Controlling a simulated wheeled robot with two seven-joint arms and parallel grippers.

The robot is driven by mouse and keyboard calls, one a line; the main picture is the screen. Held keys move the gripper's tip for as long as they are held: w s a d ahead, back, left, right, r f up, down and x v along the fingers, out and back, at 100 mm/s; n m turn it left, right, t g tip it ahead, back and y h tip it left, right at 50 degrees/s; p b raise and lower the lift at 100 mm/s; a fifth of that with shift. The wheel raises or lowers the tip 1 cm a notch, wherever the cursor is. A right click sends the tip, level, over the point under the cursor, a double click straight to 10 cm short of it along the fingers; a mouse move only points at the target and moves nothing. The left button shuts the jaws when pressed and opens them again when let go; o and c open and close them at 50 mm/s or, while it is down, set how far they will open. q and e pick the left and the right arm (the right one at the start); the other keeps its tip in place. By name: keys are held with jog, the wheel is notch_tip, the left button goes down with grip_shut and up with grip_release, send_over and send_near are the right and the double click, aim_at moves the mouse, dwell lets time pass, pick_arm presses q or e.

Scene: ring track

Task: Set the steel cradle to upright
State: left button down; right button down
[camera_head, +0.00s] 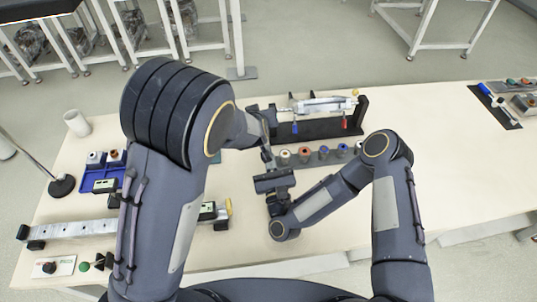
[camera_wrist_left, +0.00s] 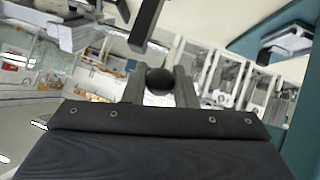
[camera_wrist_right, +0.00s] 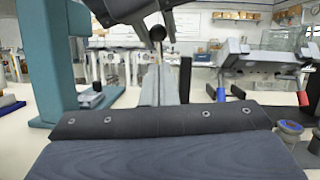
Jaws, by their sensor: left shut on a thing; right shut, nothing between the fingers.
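The steel cradle (camera_head: 325,105) appears as a silver body on a black stand (camera_head: 315,129) at the back of the table, with red and blue handles below it. Its long side runs across the picture; I cannot tell its exact tilt. My left gripper (camera_head: 264,116) is at the cradle's left end, partly hidden by my arm. Its fingers are shut on a dark round knob (camera_wrist_left: 160,80). My right gripper (camera_head: 268,158) is shut and empty, in front of the left one. The cradle also shows at right in the right wrist view (camera_wrist_right: 268,62).
A row of spools (camera_head: 305,155) stands in front of the cradle. A teal frame (camera_wrist_right: 48,60) is at left in the right wrist view. A blue tray (camera_head: 98,183), a metal rail (camera_head: 75,229) and a white cup (camera_head: 77,123) are at left.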

jog(key=x, duration=0.6)
jog(key=shift+w, duration=0.4)
jog(key=shift+a+r, duration=0.1)
pick_arm(q)
jog(key=shift+s, duration=0.1)
pick_arm(e)
jog(key=shift+w+r+g, duration=0.15)
jog(key=shift+r, duration=0.3)
jog(key=shift+w+r+g, duration=0.15)
jog(key=shift+r, duration=0.3)
pick_arm(q)
jog(key=c, duration=1.2)
grip_release()
jog(key=shift+f, duration=0.15)
jog(key=shift+c, duration=0.2)
pick_arm(e)
jog(key=shift+a, duration=0.1)
pick_arm(q)
jog(key=shift+d, duration=0.1)
pick_arm(e)
jog(key=shift+f, duration=0.1)
